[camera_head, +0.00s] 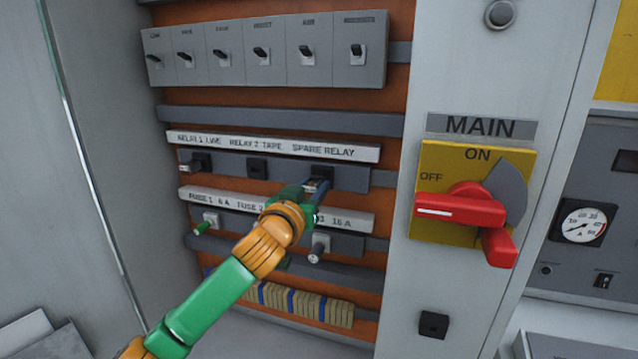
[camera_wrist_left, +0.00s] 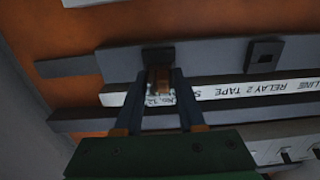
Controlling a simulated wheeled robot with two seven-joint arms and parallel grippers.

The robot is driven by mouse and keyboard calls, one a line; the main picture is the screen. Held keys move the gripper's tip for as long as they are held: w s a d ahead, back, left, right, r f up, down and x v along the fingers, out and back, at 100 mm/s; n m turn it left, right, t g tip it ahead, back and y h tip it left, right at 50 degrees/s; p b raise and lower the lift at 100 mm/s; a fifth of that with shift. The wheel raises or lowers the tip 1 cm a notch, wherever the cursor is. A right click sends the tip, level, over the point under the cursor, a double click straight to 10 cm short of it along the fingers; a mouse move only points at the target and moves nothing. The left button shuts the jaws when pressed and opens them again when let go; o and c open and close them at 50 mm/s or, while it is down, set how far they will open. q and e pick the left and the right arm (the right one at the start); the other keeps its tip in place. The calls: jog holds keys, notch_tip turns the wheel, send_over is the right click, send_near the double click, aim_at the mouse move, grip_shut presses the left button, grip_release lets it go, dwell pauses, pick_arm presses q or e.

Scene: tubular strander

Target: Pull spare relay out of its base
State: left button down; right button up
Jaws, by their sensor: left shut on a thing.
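The spare relay (camera_wrist_left: 160,88) is a small clear-looking block with a printed label and a copper-brown part, seen in the left wrist view. My left gripper (camera_wrist_left: 158,92) is shut on it, one finger on each side. The dark relay base (camera_wrist_left: 158,54) lies just beyond the relay. I cannot tell whether the relay still sits in the base. In the head view my left gripper (camera_head: 318,189) is at the base (camera_head: 323,173) under the SPARE RELAY label (camera_head: 323,151), and mostly hides the relay. My right gripper is not in view.
A relay (camera_head: 194,162) sits at left and an empty-looking base (camera_head: 257,168) beside it. Below are a fuse strip (camera_head: 352,221) and fuses (camera_head: 320,247). A row of switches (camera_head: 265,52) is above. A red main handle (camera_head: 460,208) projects at right.

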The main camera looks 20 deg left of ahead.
aim_at(309, 192)
pick_arm(q)
jog(key=shift+s+b, duration=0.3)
jog(key=shift+s, duration=1.75)
